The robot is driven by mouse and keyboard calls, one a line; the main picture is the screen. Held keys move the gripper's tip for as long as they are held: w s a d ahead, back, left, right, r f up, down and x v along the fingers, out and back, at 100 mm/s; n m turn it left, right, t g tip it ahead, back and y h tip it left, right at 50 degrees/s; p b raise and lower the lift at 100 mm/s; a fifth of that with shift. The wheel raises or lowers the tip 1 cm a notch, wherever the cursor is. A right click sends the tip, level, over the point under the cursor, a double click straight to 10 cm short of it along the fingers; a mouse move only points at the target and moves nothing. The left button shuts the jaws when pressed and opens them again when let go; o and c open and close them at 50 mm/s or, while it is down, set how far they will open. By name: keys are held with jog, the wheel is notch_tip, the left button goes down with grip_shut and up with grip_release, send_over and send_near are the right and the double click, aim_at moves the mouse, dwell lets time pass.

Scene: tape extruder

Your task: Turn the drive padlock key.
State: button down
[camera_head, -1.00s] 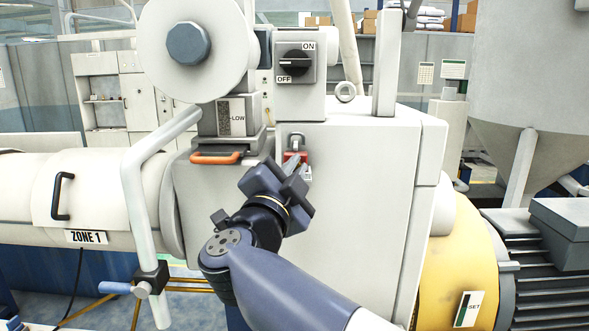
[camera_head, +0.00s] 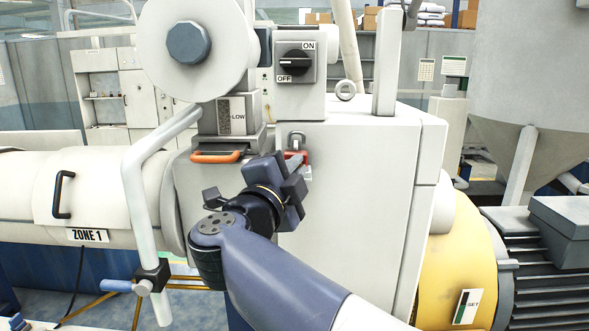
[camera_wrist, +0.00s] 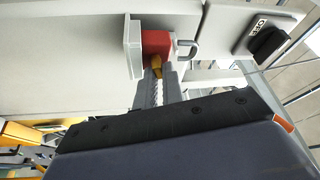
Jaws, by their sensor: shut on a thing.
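A red padlock (camera_head: 303,156) hangs by its grey shackle (camera_head: 297,139) on the front of the pale machine housing, below the rotary switch. It also shows in the wrist view (camera_wrist: 157,42). A brass-coloured key (camera_wrist: 155,62) sits at the padlock's near side, between my fingertips. My gripper (camera_head: 294,164) reaches up to the padlock and is shut on the key; its fingers also show in the wrist view (camera_wrist: 160,80). My gripper hides the lower left of the padlock in the head view. The key cannot be made out there.
The ON/OFF rotary switch (camera_head: 294,63) is above the padlock. An orange handle (camera_head: 215,157) sticks out to its left. A bent white pipe (camera_head: 137,205) stands further left. A yellow guard (camera_head: 457,262) and a motor are at the right.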

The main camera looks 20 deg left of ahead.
jog(key=c, duration=1.5)
grip_release()
jog(key=shift+f, duration=0.1)
jog(key=shift+f, duration=0.15)
jog(key=shift+n, duration=0.3)
